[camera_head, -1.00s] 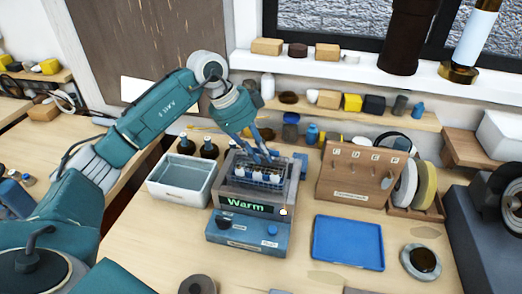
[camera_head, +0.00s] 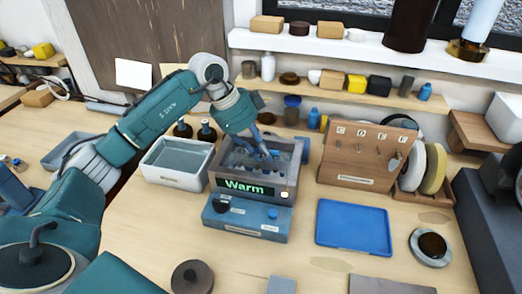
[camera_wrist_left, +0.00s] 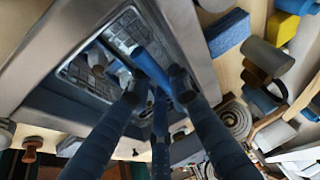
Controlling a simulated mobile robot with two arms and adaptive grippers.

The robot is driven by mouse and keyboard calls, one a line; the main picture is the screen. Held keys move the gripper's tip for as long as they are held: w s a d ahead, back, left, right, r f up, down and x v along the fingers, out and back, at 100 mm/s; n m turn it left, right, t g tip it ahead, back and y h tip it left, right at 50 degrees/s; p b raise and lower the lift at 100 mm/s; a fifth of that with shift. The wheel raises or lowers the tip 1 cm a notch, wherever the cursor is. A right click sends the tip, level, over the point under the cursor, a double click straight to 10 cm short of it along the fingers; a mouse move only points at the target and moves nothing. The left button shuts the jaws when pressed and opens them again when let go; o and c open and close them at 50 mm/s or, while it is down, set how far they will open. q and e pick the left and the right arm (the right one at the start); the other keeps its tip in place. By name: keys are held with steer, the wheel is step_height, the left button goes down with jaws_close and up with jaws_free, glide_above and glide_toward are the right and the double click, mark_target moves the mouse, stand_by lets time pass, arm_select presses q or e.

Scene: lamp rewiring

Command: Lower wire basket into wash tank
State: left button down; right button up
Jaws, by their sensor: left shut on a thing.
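The wash tank (camera_head: 283,186) is a grey box with a lit green "Warm" display on its front, in the middle of the bench. The wire basket (camera_wrist_left: 82,68) shows as metal mesh inside the tank in the left wrist view, with pale parts in it. In the head view it is low within the tank walls and mostly hidden. My left gripper (camera_head: 266,154) reaches down into the tank opening and is shut on the blue basket handle (camera_wrist_left: 150,66). Whether the basket touches the tank floor cannot be told. My right gripper is not in view.
A white rinse tray (camera_head: 170,181) holding liquid stands left of the tank. A blue tray (camera_head: 353,228) lies at front right. A wooden rack (camera_head: 352,177) stands right of the tank. Dark-topped bottles (camera_head: 207,131) stand close behind. The bench front holds round dark parts.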

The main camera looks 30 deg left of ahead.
arm_select(q)
steer(key=c, duration=1.5)
jaws_free()
steer(key=shift+c, duration=0.2)
steer(key=v, duration=1.2)
